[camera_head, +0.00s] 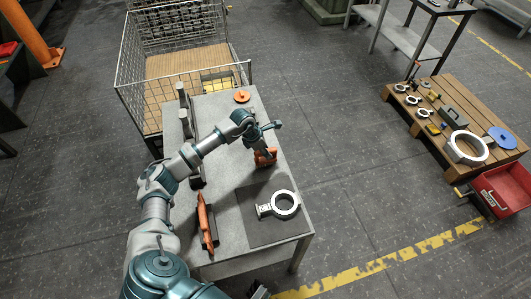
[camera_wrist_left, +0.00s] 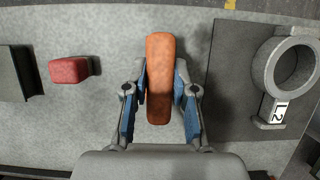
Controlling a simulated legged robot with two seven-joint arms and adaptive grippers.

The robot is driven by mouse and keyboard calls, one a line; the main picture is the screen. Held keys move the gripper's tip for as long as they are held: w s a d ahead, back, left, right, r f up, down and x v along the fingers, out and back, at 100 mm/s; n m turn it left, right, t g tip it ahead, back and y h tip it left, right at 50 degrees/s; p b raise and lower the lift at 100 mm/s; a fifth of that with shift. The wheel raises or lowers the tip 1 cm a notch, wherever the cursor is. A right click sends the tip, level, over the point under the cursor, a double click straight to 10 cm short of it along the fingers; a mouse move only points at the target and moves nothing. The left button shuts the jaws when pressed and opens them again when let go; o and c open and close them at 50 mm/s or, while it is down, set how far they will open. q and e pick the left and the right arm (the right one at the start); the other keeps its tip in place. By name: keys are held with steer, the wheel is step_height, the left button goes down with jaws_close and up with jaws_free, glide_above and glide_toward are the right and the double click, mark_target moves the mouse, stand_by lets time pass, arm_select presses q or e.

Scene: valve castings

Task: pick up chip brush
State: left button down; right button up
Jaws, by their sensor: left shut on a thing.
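An orange block-like piece, which I take to be the chip brush (camera_wrist_left: 160,75), lies between the two fingers of my left gripper (camera_wrist_left: 160,105) in the left wrist view. The fingers are shut on it, one on each side. In the head view the same orange piece (camera_head: 265,158) shows just below my left gripper (camera_head: 262,140), over the middle of the grey table. Bristles do not show clearly. Whether it touches the table I cannot tell. My right gripper does not show clearly in either view.
A ring-shaped valve casting (camera_head: 286,205) marked L2 lies on a dark mat (camera_head: 245,228). A long orange-and-dark tool (camera_head: 207,222) lies at the table's left. A red block (camera_wrist_left: 68,70) sits left in the wrist view. A wire crate (camera_head: 124,75) stands behind; a pallet (camera_head: 462,95) holds parts at right.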

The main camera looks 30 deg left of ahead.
arm_select(q)
step_height(320, 180, up, 3)
steer(key=shift+a+f, duration=0.15)
steer(key=s+a+r, duration=0.1)
steer(key=s+a, duration=0.7)
steer(key=s, duration=0.6)
steer(key=shift+r, duration=0.15)
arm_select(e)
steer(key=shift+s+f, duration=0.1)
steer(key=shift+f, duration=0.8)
arm_select(q)
steer(key=shift+a, duration=0.1)
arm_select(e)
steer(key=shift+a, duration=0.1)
